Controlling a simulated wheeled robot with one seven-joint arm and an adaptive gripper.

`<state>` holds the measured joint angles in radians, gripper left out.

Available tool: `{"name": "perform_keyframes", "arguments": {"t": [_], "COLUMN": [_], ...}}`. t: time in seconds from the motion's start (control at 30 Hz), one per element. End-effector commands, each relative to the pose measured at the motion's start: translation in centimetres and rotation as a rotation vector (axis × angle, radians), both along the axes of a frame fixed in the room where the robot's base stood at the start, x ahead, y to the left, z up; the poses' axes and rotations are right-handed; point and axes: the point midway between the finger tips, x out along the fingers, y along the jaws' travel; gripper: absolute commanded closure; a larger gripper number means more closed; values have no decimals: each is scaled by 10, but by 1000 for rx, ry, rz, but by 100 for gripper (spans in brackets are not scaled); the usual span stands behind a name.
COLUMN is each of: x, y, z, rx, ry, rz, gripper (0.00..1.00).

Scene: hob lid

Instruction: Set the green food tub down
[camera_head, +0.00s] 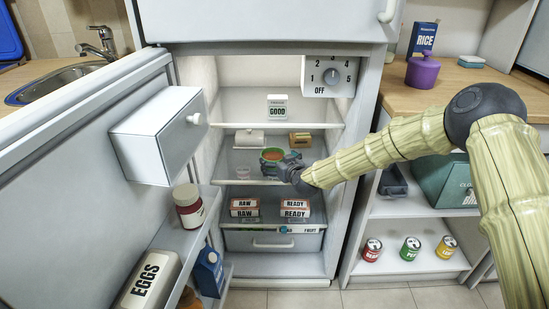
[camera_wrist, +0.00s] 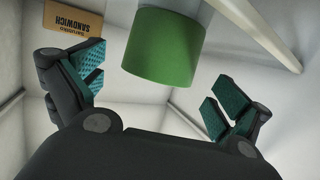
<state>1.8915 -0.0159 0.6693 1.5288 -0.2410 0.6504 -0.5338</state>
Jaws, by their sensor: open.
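The green food tub (camera_head: 271,154), with an orange top, is inside the open fridge at the middle shelf (camera_head: 238,172). In the wrist view, the plain green side of the tub (camera_wrist: 163,47) shows between and beyond my finger pads. My gripper (camera_head: 285,166) reaches in from the right, close in front of the tub. In the wrist view, my gripper (camera_wrist: 158,82) has its fingers spread wide, with a gap on both sides of the tub. My gripper hides the tub's lower part in the head view, so its contact with the shelf cannot be told.
A sandwich box (camera_head: 300,139) and a white container (camera_head: 249,138) are behind. A "GOOD" tub (camera_head: 277,107) stands on the shelf above. RAW boxes (camera_head: 244,207) and READY boxes (camera_head: 295,208) are below. The open fridge door with a white bin (camera_head: 157,136) is left.

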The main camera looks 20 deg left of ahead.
Motion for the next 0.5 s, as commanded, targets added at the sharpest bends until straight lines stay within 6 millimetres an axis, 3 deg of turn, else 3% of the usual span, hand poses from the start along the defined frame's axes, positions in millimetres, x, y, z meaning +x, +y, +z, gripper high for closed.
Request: {"name": "perform_keyframes", "arguments": {"t": [0.2,0.5], "x": [-29,-51], "y": [-24,-41], "z": [13,20], "rx": [0,-1], "ry": [1,1], "rz": [1,0], "gripper": [0,0]}}
